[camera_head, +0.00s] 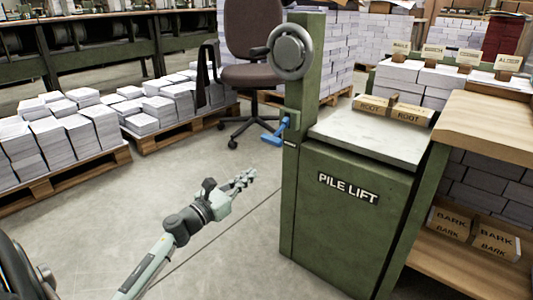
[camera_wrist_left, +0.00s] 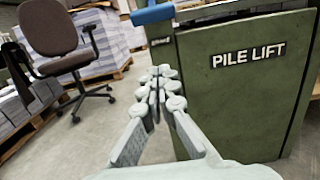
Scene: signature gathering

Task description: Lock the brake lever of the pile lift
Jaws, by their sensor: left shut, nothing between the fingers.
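The pile lift (camera_head: 345,215) is a green cabinet with a pale top plate and a tall post (camera_head: 303,165) at its left. The blue brake lever (camera_head: 273,136) sticks out to the left from the post, below a round grey handwheel (camera_head: 292,51). In the left wrist view the blue lever (camera_wrist_left: 153,14) shows at the top edge, above my fingers. My left gripper (camera_head: 246,178) is shut and empty, left of the post, lower than the lever and apart from it. Its fingertips (camera_wrist_left: 163,78) meet in the left wrist view. My right gripper is not in view.
An office chair (camera_head: 250,45) stands behind the lever. Pallets of paper stacks (camera_head: 60,140) line the left. A wooden table (camera_head: 490,125) with boxes marked BARK (camera_head: 475,230) beneath is at the right. The floor around my left gripper is clear.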

